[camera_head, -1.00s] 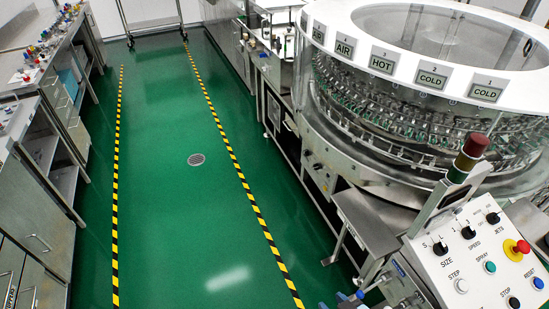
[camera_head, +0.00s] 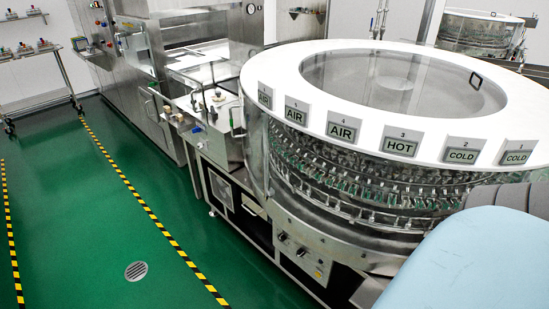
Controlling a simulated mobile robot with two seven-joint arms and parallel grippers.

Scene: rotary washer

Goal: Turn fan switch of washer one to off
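A large round rotary washer (camera_head: 262,160) with a white ring top and clear lid fills the right half of the head view. Signs around its rim read AIR, HOT and COLD. Low on its front is a steel panel with a dark knob (camera_head: 283,237) and another knob (camera_head: 300,252) beside it. Their labels are too small to read, so I cannot tell which is the fan switch or how it is set. Neither of my grippers is in view. A pale blue rounded part, probably my own arm, covers the lower right corner.
Another round machine (camera_head: 480,38) stands at the back right. Steel cabinets (camera_head: 150,70) line the back beyond the washer. A steel cart (camera_head: 40,98) stands at the far left. The green floor (camera_head: 90,220) is open, with yellow-black stripes and a drain (camera_head: 136,271).

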